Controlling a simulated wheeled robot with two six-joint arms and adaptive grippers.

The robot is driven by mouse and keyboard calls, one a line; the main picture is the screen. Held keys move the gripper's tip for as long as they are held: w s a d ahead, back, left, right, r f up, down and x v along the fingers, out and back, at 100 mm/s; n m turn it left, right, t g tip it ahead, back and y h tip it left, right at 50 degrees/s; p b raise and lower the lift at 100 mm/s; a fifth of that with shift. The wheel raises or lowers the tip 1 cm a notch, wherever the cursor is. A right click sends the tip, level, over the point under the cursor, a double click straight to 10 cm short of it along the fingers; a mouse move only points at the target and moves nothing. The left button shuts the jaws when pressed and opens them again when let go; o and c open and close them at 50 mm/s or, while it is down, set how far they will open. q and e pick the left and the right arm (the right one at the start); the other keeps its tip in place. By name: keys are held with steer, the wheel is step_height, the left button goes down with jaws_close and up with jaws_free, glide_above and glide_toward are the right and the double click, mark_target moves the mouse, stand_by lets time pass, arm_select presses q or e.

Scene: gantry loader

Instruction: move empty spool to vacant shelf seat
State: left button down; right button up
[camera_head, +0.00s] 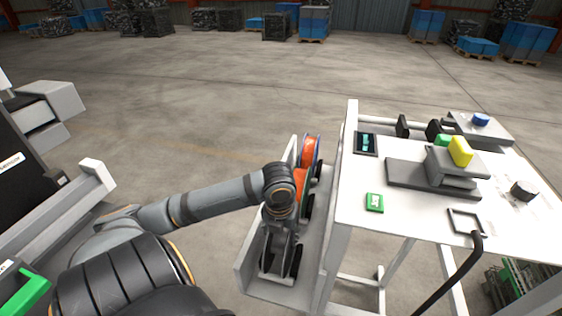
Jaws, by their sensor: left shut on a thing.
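My left arm reaches in from the left, and my left gripper (281,243) points down at the near end of a light grey shelf trough (243,268). It is shut on the empty spool (296,262), whose dark round flanges show at the trough's near end. I cannot tell whether the spool rests in its seat or is slightly raised. My right gripper is out of view.
A white table (400,225) stands right of the trough, with a grey fixture (430,174), a yellow block (460,151), a green box (374,203) and a dark-framed screen (366,143). A grey machine (55,215) is at left. Open floor lies behind; pallets stand far back.

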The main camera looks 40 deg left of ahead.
arm_select(q)
steer(key=shift+s+d+r, duration=0.1)
steer(key=shift+s+d, duration=0.05)
steer(key=shift+d, duration=0.05)
steer(key=shift+a+f, duration=0.1)
steer(key=shift+f, duration=0.2)
steer(key=shift+c, duration=2.4)
jaws_free()
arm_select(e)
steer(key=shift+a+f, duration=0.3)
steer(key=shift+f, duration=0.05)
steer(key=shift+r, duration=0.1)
